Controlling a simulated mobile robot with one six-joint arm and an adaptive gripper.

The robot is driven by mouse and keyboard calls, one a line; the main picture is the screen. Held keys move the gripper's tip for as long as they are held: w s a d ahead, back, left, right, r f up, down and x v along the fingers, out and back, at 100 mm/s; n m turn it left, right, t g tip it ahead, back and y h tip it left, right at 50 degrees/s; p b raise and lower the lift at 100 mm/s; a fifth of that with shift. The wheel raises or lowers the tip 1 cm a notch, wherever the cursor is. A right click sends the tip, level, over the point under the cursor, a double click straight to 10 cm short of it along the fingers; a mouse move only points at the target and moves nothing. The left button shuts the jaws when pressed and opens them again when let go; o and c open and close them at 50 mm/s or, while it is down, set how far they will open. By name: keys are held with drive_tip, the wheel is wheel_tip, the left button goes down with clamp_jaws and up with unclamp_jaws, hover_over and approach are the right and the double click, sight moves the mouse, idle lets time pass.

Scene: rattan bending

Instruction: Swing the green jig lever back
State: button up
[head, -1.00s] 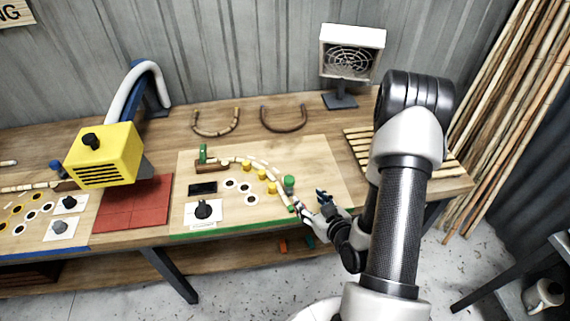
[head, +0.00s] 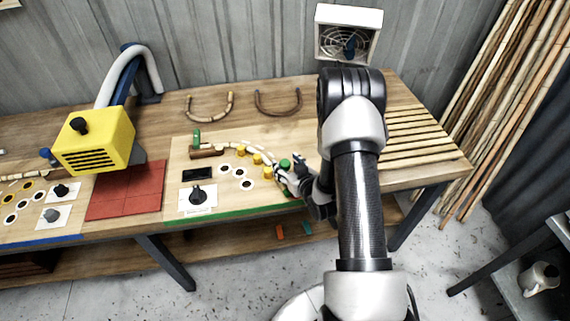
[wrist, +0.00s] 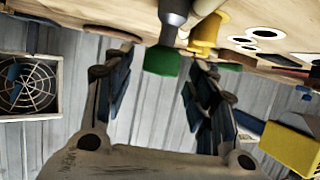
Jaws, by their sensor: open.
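The green jig lever shows as a round green knob (head: 285,163) at the right end of the curved jig on the workbench. In the wrist view, the green knob (wrist: 162,60) sits on a grey shaft and hangs from the top, as that view is upside down. My gripper (head: 287,173) is at the knob, with its fingers spread. In the wrist view my open gripper (wrist: 160,78) has one finger on each side of the knob's line; contact is not clear. A pale rattan piece (head: 240,147) curves along several yellow pegs (head: 257,158). A green clamp (head: 196,138) stands at its left end.
A dark knob (head: 198,195) on a white plate is at the board's front left. A slatted rack (head: 415,135) lies at the right.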

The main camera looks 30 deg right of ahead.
drive_tip(key=shift+x, duration=1.15)
drive_tip(key=shift+c, duration=0.4)
clamp_jaws()
